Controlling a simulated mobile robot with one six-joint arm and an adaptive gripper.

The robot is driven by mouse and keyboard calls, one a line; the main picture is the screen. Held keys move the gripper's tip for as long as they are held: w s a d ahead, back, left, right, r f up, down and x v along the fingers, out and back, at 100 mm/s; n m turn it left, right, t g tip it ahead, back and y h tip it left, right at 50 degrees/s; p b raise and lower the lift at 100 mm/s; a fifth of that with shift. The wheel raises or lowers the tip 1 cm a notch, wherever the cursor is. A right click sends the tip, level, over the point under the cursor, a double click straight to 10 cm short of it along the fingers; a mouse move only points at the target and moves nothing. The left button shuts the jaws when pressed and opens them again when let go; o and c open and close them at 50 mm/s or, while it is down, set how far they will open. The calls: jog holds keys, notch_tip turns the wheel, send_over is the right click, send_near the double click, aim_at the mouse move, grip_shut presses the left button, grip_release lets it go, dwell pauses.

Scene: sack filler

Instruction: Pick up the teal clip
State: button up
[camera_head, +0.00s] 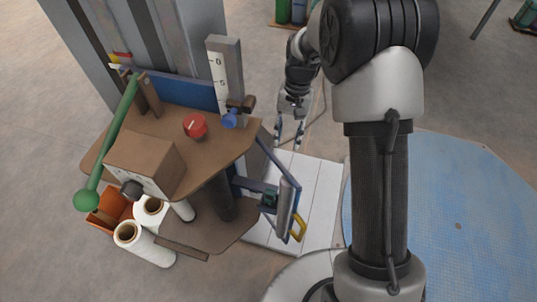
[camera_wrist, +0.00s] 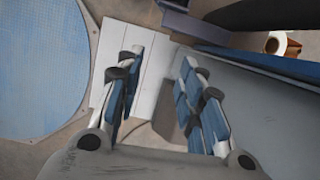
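A small dark teal piece (camera_head: 269,196), which may be the teal clip, shows in the head view on the blue bar frame at the right side of the brown-topped machine. It is small and partly covered by the bars, so I cannot be sure. I do not make out a teal clip in the wrist view. My gripper (camera_head: 289,141) points down behind the machine's right edge, above and beyond the teal piece. In the wrist view my gripper (camera_wrist: 161,60) has its two blue-padded fingers apart with nothing between them.
The machine's brown top (camera_head: 229,143) carries a red knob (camera_head: 195,126), a blue knob (camera_head: 229,120), a ruler post (camera_head: 226,80) and a green-balled lever (camera_head: 87,200). A yellow handle (camera_head: 298,228) is at its right. White slatted platform (camera_head: 318,200) and blue round mat (camera_head: 450,215) lie clear.

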aim_at(271, 190)
notch_tip(271, 190, down, 9)
jog(key=a+g, duration=0.1)
jog(key=g, duration=0.1)
jog(key=shift+m, duration=0.4)
jog(key=s+a, duration=0.1)
jog(key=s, duration=0.1)
jog(key=s+a, duration=0.1)
jog(key=s, duration=0.2)
jog(key=s+a, duration=0.1)
jog(key=s, duration=0.2)
jog(key=shift+s+a+f, duration=0.1)
jog(key=shift+a+f, duration=0.1)
jog(key=shift+f, duration=0.05)
jog(key=s+f+b, duration=0.1)
jog(key=s+a+f, duration=0.1)
jog(key=s, duration=0.1)
jog(key=shift+s+a+f+b, duration=0.1)
jog(key=shift+s+f+b, duration=0.1)
jog(key=shift+s+b, duration=0.15)
jog(key=shift+f, duration=0.25)
jog(key=shift+r, duration=0.1)
jog(key=c, duration=0.8)
